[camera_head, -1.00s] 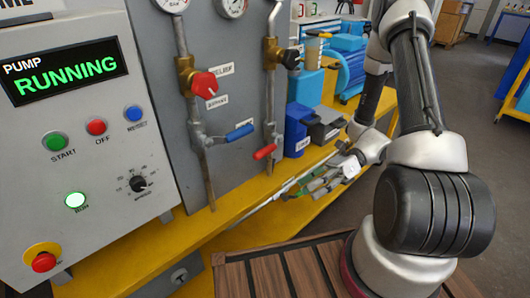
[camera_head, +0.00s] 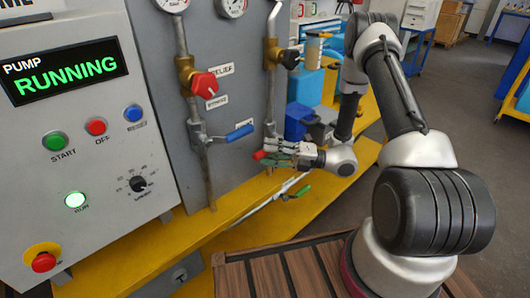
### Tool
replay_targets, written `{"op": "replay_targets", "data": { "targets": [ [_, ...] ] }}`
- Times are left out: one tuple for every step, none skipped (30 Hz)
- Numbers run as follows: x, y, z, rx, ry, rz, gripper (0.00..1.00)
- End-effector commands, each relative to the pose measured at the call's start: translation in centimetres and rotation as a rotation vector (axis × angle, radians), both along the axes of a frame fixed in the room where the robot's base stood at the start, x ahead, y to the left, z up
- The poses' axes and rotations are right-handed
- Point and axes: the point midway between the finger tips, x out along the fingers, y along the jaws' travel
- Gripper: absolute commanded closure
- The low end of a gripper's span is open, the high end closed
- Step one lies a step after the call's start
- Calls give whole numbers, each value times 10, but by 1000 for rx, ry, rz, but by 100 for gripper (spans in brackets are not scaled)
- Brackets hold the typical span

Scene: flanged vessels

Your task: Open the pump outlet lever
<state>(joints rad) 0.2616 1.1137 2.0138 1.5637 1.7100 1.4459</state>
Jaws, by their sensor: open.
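Two levers show on the grey panel's pipes. The blue lever (camera_head: 240,132) is on the left pipe and points right. The red lever (camera_head: 260,155) is on the right pipe, its red end pointing left. I cannot read a label naming either as the pump outlet. My gripper (camera_head: 275,156) is open at the red lever, coming from the right. Its fingers overlap the lever in this view and hide most of it behind the red end. I cannot tell whether they touch it.
The pump panel (camera_head: 90,190) shows RUNNING. A red relief knob (camera_head: 204,84) sits above the blue lever, and a black knob (camera_head: 289,59) above the red one. A yellow bench (camera_head: 150,255) runs below. A green-handled tool (camera_head: 298,193) lies below my gripper.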

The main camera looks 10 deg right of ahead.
Motion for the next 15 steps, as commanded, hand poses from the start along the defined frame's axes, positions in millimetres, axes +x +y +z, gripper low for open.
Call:
{"op": "replay_targets", "data": {
  "targets": [
    [1, 6, 1, -1, 0, 3, 56],
    [2, 9, 1, 0, 0, 2, 56],
    [3, 12, 2, 0, 0, 2, 56],
    [3, 14, 2, 0, 0, 1, 56],
    [3, 15, 2, 0, 0, 1, 56],
    [4, 16, 2, 0, 0, 1, 56],
    [4, 17, 2, 0, 0, 1, 56],
    [4, 17, 2, 0, 0, 1, 56],
    [4, 17, 2, -1, 0, 0, 56],
    [4, 17, 2, -1, 0, 0, 56],
    [4, 17, 2, -1, 0, 0, 56],
    [4, 17, 2, -1, 0, 0, 56],
    [4, 17, 2, -1, 0, 0, 56],
    [4, 17, 2, -1, 0, 0, 59],
    [4, 17, 2, -1, 0, 0, 67]
  ]
}}
